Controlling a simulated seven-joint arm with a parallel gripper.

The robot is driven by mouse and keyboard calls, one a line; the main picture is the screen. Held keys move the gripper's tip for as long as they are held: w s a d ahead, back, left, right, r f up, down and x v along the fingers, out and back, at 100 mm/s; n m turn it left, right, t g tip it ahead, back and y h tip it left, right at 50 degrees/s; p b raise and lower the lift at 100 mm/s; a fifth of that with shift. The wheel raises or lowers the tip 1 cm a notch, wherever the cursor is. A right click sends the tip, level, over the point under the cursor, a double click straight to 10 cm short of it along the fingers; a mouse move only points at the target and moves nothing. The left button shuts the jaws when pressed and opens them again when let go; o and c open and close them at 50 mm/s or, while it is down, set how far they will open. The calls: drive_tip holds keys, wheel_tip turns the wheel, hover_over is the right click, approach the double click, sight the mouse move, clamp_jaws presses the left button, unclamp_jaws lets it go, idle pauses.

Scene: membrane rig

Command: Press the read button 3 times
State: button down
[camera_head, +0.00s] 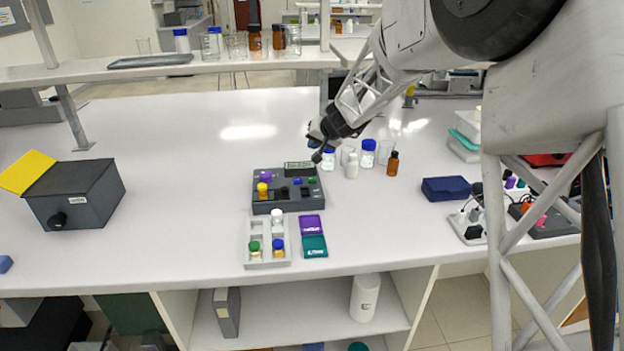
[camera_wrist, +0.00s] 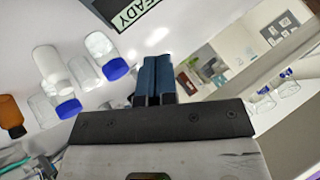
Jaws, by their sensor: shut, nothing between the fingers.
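The grey membrane rig (camera_head: 288,206) sits on the white bench. On its top are a blue button (camera_head: 297,181), a green button (camera_head: 312,180), a purple knob (camera_head: 266,176) and black blocks. I cannot read the button labels, so I cannot tell which is the read button. The rig's display (camera_head: 299,168) is at its back edge; in the wrist view the display (camera_wrist: 127,13) shows "READY". My gripper (camera_head: 317,156) is shut and empty, above and behind the rig's back right corner, apart from the buttons. Its blue fingers (camera_wrist: 154,75) show together in the wrist view.
Bottles and glasses, including a brown bottle (camera_head: 392,164) and a white bottle (camera_head: 352,166), stand right of my gripper. A vial rack (camera_head: 254,226) and purple and teal boxes (camera_head: 313,245) lie in front of the rig. A dark box (camera_head: 90,190) stands left; bench between is clear.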

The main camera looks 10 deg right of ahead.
sight(314, 178)
drive_tip(key=shift+f, duration=0.1)
idle(0.3)
drive_tip(key=shift+f, duration=4.25)
drive_tip(key=shift+f, duration=0.9)
drive_tip(key=shift+r, duration=0.1)
idle(0.3)
drive_tip(key=shift+r, duration=0.75)
drive_tip(key=shift+r, duration=0.15)
drive_tip(key=shift+r, duration=2.35)
